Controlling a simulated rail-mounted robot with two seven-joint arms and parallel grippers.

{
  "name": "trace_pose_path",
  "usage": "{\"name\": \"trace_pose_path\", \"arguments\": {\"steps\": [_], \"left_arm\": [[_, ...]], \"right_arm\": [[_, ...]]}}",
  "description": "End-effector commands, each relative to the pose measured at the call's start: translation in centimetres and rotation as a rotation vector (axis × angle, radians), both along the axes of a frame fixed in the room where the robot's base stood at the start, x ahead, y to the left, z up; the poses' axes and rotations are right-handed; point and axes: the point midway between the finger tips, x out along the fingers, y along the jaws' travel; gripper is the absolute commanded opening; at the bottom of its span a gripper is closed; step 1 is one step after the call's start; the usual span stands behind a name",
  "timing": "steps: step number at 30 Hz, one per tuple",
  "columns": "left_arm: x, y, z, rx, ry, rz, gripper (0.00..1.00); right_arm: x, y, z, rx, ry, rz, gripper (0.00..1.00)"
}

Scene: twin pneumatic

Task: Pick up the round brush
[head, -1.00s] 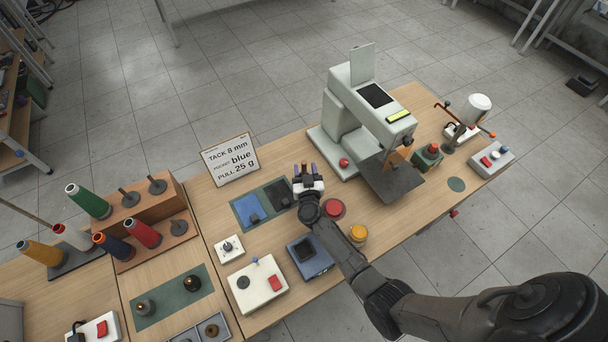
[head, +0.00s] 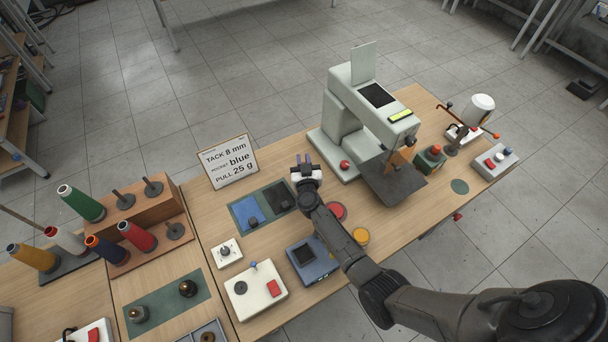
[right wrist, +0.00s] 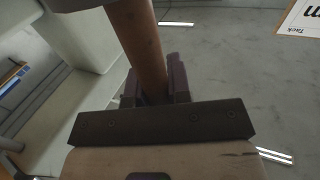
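In the right wrist view a round brown rod (right wrist: 142,40), which looks like the handle of the round brush, stands between the purple-grey fingers of my right gripper (right wrist: 155,90). The fingers press against it from both sides. No bristles show. In the head view my right gripper (head: 303,160) is above the table behind the dark pad, left of the pale machine, with its fingertips close together. The brush cannot be made out there. My left gripper is not in view.
The pale green machine (head: 345,112) stands close to the right of my gripper. The lettered sign (head: 229,163) stands to its left. A blue pad (head: 240,208), a blue box (head: 313,258) and red and yellow buttons are nearer. Thread cones stand far left.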

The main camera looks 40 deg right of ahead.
Motion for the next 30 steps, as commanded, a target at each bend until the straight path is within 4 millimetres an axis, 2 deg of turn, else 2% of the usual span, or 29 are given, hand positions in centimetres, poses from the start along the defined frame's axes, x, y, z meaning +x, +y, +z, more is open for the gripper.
{"name": "trace_pose_path", "arguments": {"steps": [1,5,14,17,24,30], "left_arm": [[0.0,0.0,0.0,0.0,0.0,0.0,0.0],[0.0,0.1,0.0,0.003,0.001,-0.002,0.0],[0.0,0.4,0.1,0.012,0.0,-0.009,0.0],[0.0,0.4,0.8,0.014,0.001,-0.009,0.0],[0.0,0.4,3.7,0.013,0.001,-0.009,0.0],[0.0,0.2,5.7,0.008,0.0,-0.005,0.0]], "right_arm": [[0.0,0.0,0.0,0.0,0.0,0.0,0.12],[0.0,0.0,0.0,0.0,0.0,0.0,0.0],[0.0,0.0,0.2,0.001,-0.001,0.0,0.0],[0.0,0.1,1.2,0.001,-0.002,0.0,0.0],[0.0,0.1,5.5,0.003,-0.003,-0.001,0.0],[0.0,0.1,8.4,0.003,-0.003,-0.001,0.0]]}}
